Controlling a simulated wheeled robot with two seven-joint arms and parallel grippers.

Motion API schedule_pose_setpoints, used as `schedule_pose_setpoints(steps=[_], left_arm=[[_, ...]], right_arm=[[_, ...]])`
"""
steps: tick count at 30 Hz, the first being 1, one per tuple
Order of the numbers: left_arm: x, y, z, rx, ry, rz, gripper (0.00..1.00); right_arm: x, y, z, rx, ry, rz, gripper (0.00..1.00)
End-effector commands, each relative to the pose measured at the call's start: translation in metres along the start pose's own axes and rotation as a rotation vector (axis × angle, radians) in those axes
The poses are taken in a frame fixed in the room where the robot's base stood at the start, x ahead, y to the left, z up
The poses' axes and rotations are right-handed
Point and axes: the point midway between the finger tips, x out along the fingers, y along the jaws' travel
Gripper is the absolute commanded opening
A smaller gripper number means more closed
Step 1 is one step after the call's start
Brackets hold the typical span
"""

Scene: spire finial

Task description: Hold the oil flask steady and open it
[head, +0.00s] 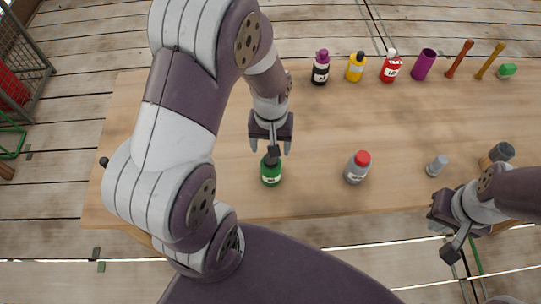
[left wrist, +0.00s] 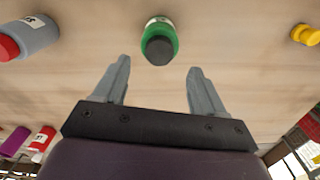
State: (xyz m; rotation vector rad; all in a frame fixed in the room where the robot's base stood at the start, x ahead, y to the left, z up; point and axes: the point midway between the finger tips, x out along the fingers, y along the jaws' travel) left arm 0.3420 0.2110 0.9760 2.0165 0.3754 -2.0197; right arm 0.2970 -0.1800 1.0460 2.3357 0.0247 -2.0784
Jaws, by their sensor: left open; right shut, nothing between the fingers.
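A green flask (head: 271,175) with a dark cap (head: 272,153) and a white label stands upright near the front edge of the wooden table. Its label is too small to read. My left gripper (head: 270,148) is open and points down over it, with the cap about between the fingertips in the head view. In the left wrist view the green flask (left wrist: 160,27) shows just beyond the gap between the open fingers (left wrist: 159,66); I see no contact. My right gripper (head: 453,250) is shut and empty, off the table's front edge at the right.
A grey bottle with a red cap (head: 357,167) stands to the right of the flask. A small grey bottle (head: 436,166) and a brown, grey-topped jar (head: 497,155) stand farther right. Several bottles, including a yellow one (head: 356,67), line the back. The table middle is clear.

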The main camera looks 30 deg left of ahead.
Motion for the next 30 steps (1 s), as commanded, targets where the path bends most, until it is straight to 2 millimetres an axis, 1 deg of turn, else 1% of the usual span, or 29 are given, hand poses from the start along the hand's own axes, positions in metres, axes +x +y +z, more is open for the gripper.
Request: schedule_pose_setpoints(steps=[3, 6, 9, 14, 15, 17, 18, 20, 21, 30], left_arm=[[0.021, 0.000, 0.000, 0.000, -0.006, -0.002, 0.71], [0.039, 0.000, -0.001, 0.001, -0.004, -0.001, 0.71], [0.046, 0.000, -0.001, 0.001, -0.002, -0.001, 0.71], [0.047, 0.000, -0.001, 0.001, 0.000, 0.000, 0.71], [0.047, 0.000, -0.001, 0.001, 0.000, 0.000, 0.68], [0.047, 0.000, -0.001, 0.001, 0.000, 0.000, 0.48], [0.047, 0.000, -0.001, 0.001, 0.000, 0.000, 0.35], [0.046, 0.000, -0.001, 0.001, 0.000, 0.000, 0.15], [0.046, 0.000, -0.001, 0.001, 0.000, 0.000, 0.12], [0.046, 0.000, -0.001, 0.001, 0.000, 0.000, 0.12]], right_arm=[[-0.005, 0.000, -0.001, 0.000, 0.000, 0.000, 0.00], [-0.005, 0.000, -0.001, 0.000, 0.000, 0.000, 0.00], [-0.005, 0.000, -0.001, 0.000, 0.000, 0.000, 0.00], [-0.005, 0.000, -0.001, 0.000, 0.000, 0.000, 0.00], [-0.005, 0.000, -0.001, 0.000, 0.000, 0.000, 0.00], [-0.005, 0.000, -0.001, 0.000, 0.000, 0.000, 0.00], [-0.005, 0.000, -0.001, 0.000, 0.000, 0.000, 0.00], [-0.005, 0.000, -0.001, 0.000, 0.000, 0.000, 0.00], [-0.005, 0.000, -0.001, 0.000, 0.000, 0.000, 0.00], [-0.005, 0.000, -0.001, 0.000, 0.000, 0.000, 0.00]])
